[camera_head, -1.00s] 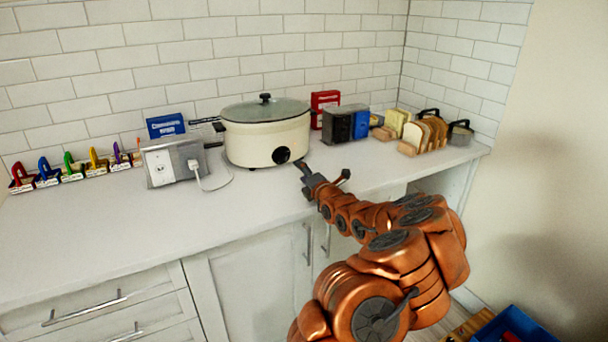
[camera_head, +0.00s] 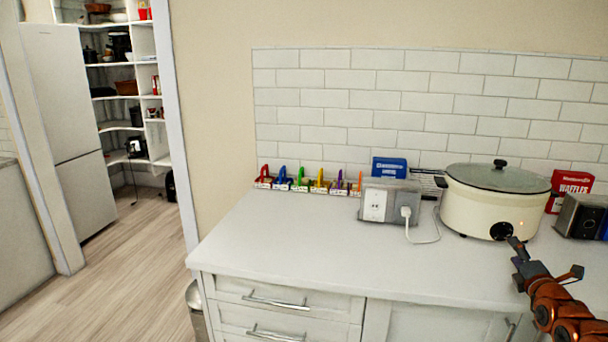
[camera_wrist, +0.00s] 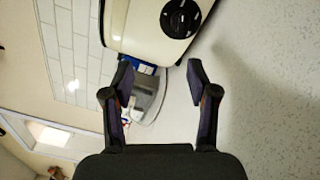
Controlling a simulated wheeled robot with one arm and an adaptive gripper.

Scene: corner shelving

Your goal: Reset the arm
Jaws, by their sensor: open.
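My gripper (camera_head: 545,262) is at the right edge of the head view, in front of the slow cooker and over the counter's front part. It is open, with nothing between its fingers. In the wrist view my gripper (camera_wrist: 162,88) shows both fingers spread apart, with the slow cooker's dial beyond them. The cream slow cooker (camera_head: 480,208) has a glass lid and a black dial, and its cord is plugged into the grey outlet box (camera_head: 390,201). My arm's copper links run off the lower right corner.
The white counter (camera_head: 300,245) is mostly clear in front. Several coloured clips (camera_head: 310,181) line the wall beside a blue box (camera_head: 389,167). A red waffles box (camera_head: 568,187) and a toaster (camera_head: 581,216) stand at right. Open wooden floor (camera_head: 120,265) leads left toward a fridge (camera_head: 65,120) and pantry shelves (camera_head: 120,63).

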